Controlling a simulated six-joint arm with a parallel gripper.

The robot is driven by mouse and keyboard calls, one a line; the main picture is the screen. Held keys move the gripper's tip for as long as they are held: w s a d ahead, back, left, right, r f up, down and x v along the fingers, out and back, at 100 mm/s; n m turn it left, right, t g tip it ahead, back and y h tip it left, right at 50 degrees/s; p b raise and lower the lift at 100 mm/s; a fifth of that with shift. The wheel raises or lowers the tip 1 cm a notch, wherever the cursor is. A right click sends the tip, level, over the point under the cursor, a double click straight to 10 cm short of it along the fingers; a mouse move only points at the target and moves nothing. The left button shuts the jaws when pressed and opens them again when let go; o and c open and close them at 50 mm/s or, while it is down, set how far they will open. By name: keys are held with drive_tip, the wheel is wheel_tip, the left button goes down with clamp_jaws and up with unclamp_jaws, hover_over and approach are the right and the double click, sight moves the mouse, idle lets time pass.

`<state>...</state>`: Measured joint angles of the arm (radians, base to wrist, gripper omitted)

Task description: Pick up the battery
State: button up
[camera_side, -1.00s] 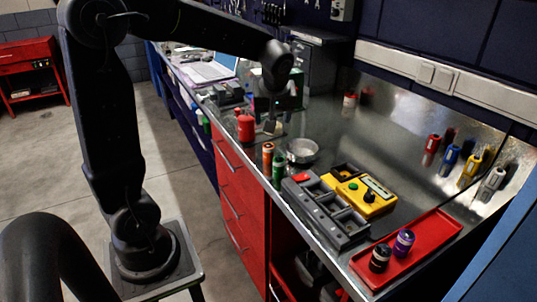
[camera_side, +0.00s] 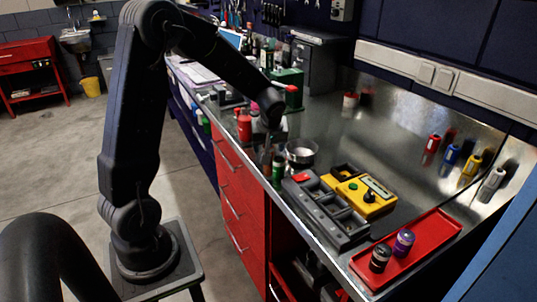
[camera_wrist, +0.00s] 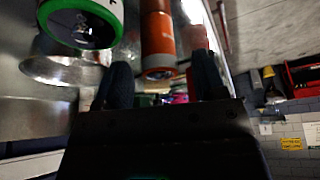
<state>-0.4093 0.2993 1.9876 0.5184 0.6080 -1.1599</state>
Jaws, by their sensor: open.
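My gripper (camera_side: 268,156) is open, low over the front edge of the bench. In the wrist view the orange battery (camera_wrist: 158,42) shows between and beyond my two fingers (camera_wrist: 162,82); I cannot tell whether they touch it. In the side view my gripper mostly hides it. A green battery (camera_side: 278,170) stands upright beside it and shows large at the upper left of the wrist view (camera_wrist: 82,24). A black battery (camera_side: 380,258) and a purple battery (camera_side: 404,243) stand in a red tray (camera_side: 448,222). The task does not name a colour.
A metal bowl (camera_side: 300,152) sits just behind the batteries. A grey compartment tray (camera_side: 318,209) and a yellow tester (camera_side: 372,205) lie to the right. Red, blue, yellow and white cylinders (camera_side: 452,157) stand along the back. A red bottle (camera_side: 244,127) is to the left.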

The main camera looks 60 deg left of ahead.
drive_tip(key=shift+a+f, duration=0.15)
drive_tip(key=shift+f, duration=0.1)
drive_tip(key=shift+c, duration=0.4)
drive_tip(key=c, duration=1)
drive_tip(key=shift+o, duration=0.2)
drive_tip(key=shift+r, duration=0.15)
